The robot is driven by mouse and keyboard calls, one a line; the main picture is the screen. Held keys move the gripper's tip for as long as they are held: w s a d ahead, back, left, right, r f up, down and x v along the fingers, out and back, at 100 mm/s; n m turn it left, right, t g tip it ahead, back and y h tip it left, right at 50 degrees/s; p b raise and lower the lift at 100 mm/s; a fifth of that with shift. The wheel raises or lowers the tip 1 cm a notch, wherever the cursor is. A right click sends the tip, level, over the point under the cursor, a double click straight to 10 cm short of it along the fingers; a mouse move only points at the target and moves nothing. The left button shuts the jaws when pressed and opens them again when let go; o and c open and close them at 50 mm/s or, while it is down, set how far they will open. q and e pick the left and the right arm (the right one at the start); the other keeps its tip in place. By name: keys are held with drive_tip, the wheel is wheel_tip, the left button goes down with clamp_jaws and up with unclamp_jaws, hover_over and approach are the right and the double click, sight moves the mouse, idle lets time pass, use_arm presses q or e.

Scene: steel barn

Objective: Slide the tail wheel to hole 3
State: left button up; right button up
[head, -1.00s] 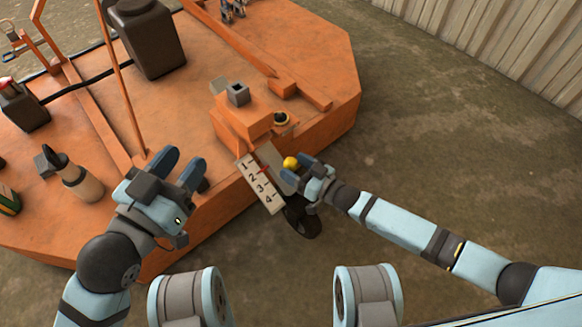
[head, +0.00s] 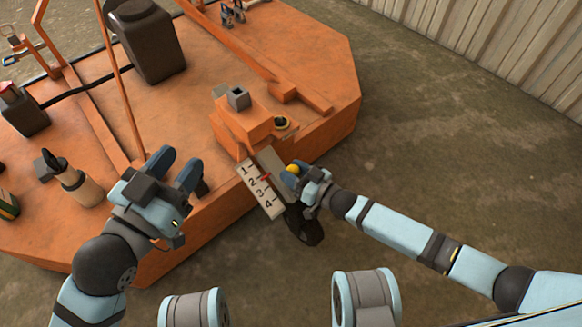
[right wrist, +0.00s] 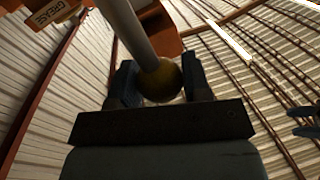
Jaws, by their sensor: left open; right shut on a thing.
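The dark tail wheel (head: 304,226) hangs below the grey slide bar (head: 271,160) at the edge of the orange machine. The pale number plate (head: 261,190), marked 1 to 4, lies beside the bar. A red pointer (head: 265,177) sits near the mark for 2. My right gripper (head: 294,174) is shut on the yellow knob (head: 292,168). In the right wrist view the knob (right wrist: 159,82) sits between the fingers at the end of a grey rod (right wrist: 130,30). My left gripper (head: 175,170) is open and empty above the machine's near edge. The holes are not visible.
The orange machine deck (head: 190,110) fills the left and middle. A cream bottle (head: 78,183) and a dark tank (head: 147,40) stand on it. An orange block (head: 240,125) rises behind the bar. Bare floor (head: 440,150) lies to the right, up to a corrugated wall (head: 500,40).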

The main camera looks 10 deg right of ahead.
drive_tip(key=shift+s+d+f, duration=0.35)
drive_tip(key=shift+s, duration=0.2)
drive_tip(key=shift+s+d+f, duration=0.35)
drive_tip(key=shift+s, duration=0.2)
drive_tip(key=o, duration=1.3)
drive_tip(key=shift+c, duration=0.2)
use_arm(q)
drive_tip(key=shift+s+d+r+n+g+y+p, duration=0.2)
drive_tip(key=shift+s+n+p, duration=0.3)
drive_tip(key=shift+p, duration=0.35)
drive_tip(key=shift+s+d+r+n+g+p, duration=0.1)
drive_tip(key=shift+s+d+n+p, duration=0.15)
drive_tip(key=shift+n+p, duration=0.55)
drive_tip(key=shift+s+d+r+n+g+y+p, duration=0.15)
drive_tip(key=shift+s+d+n+p, duration=0.2)
drive_tip(key=shift+p, duration=0.6)
use_arm(e)
drive_tip(key=v, duration=1.4)
use_arm(q)
drive_tip(key=shift+a, duration=0.1)
use_arm(e)
drive_tip(key=shift+w, duration=0.1)
use_arm(q)
drive_tip(key=shift+s+r, duration=0.1)
